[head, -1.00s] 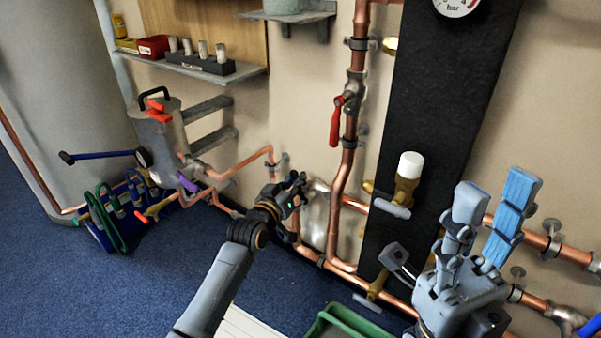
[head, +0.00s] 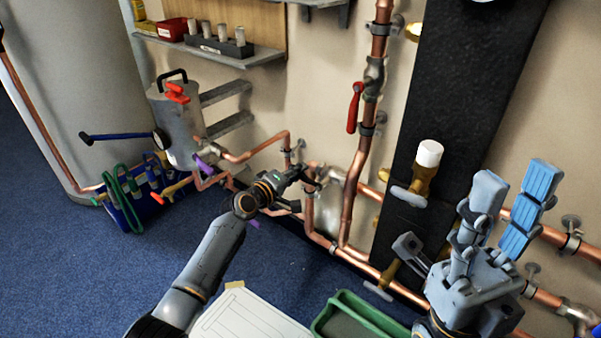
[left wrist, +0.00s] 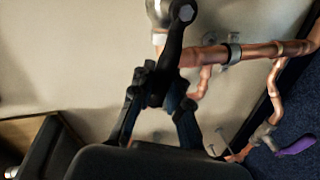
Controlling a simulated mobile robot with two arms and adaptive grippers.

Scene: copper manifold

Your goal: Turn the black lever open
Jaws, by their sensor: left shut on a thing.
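The black lever (left wrist: 174,50) runs down from a bolted end at the top of the left wrist view, beside a horizontal copper pipe. In the head view the lever (head: 308,177) is small and partly hidden by my left gripper (head: 304,190), in front of the low pipework. In the left wrist view my left gripper (left wrist: 160,95) is shut on the lever's lower part. My right gripper (head: 514,183) is open and empty at the right, with its blue-padded fingers pointing up and apart.
Copper pipes (head: 352,190) run up and along the wall, with a red-handled valve (head: 354,108). A black panel (head: 455,75) carries a white-capped valve (head: 428,154). A green tray (head: 350,318) and a white board (head: 245,318) lie low in front.

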